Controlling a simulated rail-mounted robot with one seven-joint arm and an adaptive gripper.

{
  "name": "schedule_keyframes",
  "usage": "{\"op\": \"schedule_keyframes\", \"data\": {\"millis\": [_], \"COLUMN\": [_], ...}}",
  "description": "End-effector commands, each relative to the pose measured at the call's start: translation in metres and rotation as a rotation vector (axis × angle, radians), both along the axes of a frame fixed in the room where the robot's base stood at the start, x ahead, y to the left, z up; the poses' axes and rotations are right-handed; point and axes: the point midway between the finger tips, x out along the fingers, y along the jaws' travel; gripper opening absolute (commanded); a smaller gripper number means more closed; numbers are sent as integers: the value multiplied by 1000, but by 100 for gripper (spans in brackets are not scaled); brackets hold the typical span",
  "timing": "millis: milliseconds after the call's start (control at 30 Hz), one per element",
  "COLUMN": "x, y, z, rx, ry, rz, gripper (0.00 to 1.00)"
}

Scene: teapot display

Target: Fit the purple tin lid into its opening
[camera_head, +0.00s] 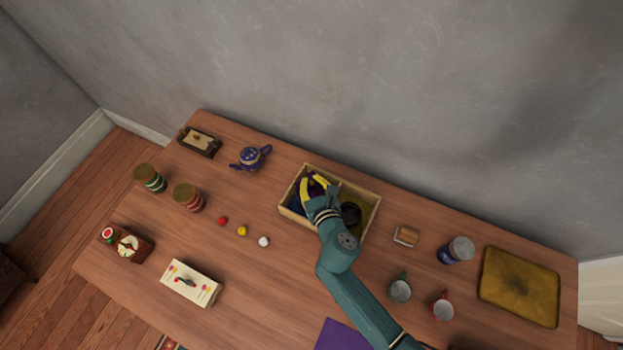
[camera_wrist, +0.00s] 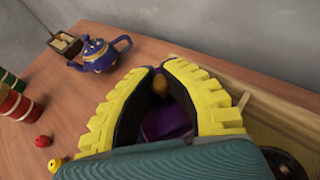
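My gripper (camera_head: 314,182), with yellow ribbed fingers, reaches down into the left part of a wooden box (camera_head: 372,192). In the wrist view, a purple piece (camera_wrist: 168,125) with a small brownish-gold knob (camera_wrist: 159,86) shows between the fingers; it looks like the purple lid. The knob is between the fingertips (camera_wrist: 162,72), but I cannot tell whether they grip it. The fingers hide most of the piece.
A dark round thing (camera_head: 350,213) lies in the box beside my gripper. A blue teapot (camera_head: 251,158) stands left of the box. Two mugs, green (camera_head: 400,290) and red (camera_head: 443,309), stand before the tin. A mustard cushion-like pad (camera_head: 519,286) lies far right. Small balls (camera_head: 242,231) lie left.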

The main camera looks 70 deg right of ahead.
Motion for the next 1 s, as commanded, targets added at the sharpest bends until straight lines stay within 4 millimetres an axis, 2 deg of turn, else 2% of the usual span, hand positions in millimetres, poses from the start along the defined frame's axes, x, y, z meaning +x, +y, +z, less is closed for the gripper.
{"op": "schedule_keyframes", "data": {"millis": [900, 933, 1000], "x": [0, 0, 0], "y": [0, 0, 0], "z": [-5, -5, -5], "rx": [-1, -1, -1], "ry": [-1, -1, -1], "rz": [0, 0, 0], "gripper": [0, 13, 26]}}
